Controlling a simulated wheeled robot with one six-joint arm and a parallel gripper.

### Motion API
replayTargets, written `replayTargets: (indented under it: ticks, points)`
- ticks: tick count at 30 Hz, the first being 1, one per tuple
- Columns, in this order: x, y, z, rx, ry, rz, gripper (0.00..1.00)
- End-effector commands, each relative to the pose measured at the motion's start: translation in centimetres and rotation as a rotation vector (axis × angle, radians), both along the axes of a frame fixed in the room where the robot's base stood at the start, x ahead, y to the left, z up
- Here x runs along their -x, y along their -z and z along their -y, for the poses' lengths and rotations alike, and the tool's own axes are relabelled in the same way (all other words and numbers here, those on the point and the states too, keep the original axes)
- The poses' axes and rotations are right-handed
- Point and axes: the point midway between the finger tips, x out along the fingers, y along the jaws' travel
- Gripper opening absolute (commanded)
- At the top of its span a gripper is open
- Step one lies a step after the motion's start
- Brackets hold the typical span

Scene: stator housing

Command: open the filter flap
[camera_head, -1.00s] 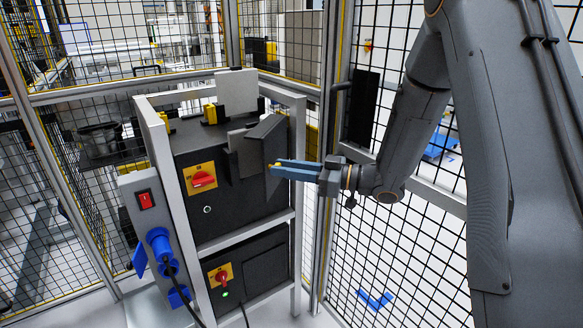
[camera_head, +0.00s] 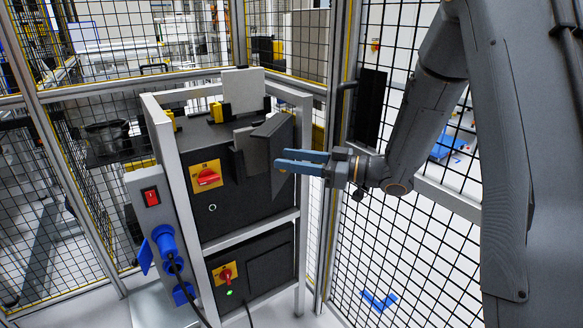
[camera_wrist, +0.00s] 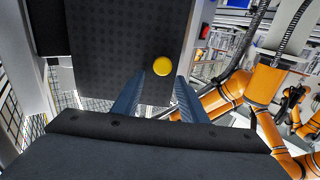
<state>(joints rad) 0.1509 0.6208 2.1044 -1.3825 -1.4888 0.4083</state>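The filter flap appears to be the dark angled panel (camera_head: 268,138) standing out from the upper right of the black housing (camera_head: 247,199). In the wrist view a dark dotted panel (camera_wrist: 105,62) fills the upper middle, with a round yellow knob (camera_wrist: 162,66) on it. My gripper (camera_head: 277,162) is just right of the angled panel in the head view. Its blue fingers are apart in the wrist view (camera_wrist: 158,84) with nothing between them. The knob lies beyond the fingertips, within the gap as seen from the wrist. Contact with the panel cannot be told.
A red rotary switch (camera_head: 208,177) on a yellow plate sits left of the flap. A light grey frame post (camera_head: 301,210) rises close beside the housing. Mesh fencing (camera_head: 400,255) stands behind my arm. An orange robot arm (camera_wrist: 262,84) shows at right in the wrist view.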

Motion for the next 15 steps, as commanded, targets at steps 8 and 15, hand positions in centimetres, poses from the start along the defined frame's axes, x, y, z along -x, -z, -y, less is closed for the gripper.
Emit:
replayTargets:
  ticks: [8,15]
  points:
    - [0.0,-4.8,0.0,0.001,0.0,0.004,0.39]
    - [0.0,-7.4,0.0,0.0,0.0,0.001,0.39]
